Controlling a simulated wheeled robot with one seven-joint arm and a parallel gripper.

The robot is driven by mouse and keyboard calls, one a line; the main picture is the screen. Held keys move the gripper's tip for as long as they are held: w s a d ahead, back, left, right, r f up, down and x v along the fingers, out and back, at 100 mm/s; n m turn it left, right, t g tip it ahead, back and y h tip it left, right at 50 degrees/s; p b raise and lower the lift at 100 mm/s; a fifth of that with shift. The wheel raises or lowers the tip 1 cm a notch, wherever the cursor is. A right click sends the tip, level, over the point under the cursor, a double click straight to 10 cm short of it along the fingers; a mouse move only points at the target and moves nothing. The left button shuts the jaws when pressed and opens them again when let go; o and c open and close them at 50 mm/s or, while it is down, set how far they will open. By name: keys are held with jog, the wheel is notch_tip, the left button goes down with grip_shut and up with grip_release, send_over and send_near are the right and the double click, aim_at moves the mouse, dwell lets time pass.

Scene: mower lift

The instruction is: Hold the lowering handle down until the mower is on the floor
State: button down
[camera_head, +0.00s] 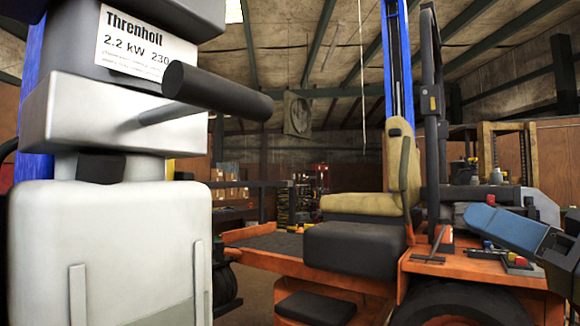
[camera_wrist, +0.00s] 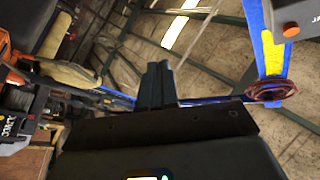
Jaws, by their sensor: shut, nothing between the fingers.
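The lowering handle, a black cylinder (camera_head: 215,92) on a grey rod, sticks out to the right from the white lift unit (camera_head: 110,240) in the head view. The orange mower (camera_head: 470,275) with a beige seat (camera_head: 375,185) stands at centre right. The floor under it is mostly out of view, so its height is unclear. My gripper (camera_wrist: 157,70) shows in the wrist view with its dark fingers together and nothing between them. It is apart from the handle, which I cannot make out in the wrist view.
A blue lift post (camera_head: 398,60) rises behind the mower; another blue post (camera_head: 33,110) is partly hidden behind the unit. The wrist view shows a blue and yellow post (camera_wrist: 265,40) and a dark red ring (camera_wrist: 270,90). Shelves with boxes (camera_head: 230,180) stand far back.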

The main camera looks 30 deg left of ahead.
jog(key=s+a+r+n+g+p, duration=0.1)
jog(key=s+a+r+n+g, duration=0.25)
jog(key=r, duration=0.45)
jog(key=s+a+r+n+g, duration=0.25)
jog(key=r+n+g, duration=0.2)
jog(key=r, duration=0.25)
jog(key=s+a+r+n+g+h+p, duration=0.1)
jog(key=s+r+n+g+h+p, duration=0.1)
jog(key=s+r+h, duration=0.5)
jog(key=s+r+n, duration=0.1)
jog(key=s+r, duration=0.1)
jog(key=s, duration=0.4)
jog(key=shift+a+r+n, duration=0.2)
jog(key=shift+a+n, duration=0.2)
jog(key=shift+a+f, duration=0.1)
jog(key=a+f+p, duration=0.2)
jog(key=a+f, duration=0.7)
jog(key=shift+w+f, duration=0.2)
jog(key=shift+w, duration=0.1)
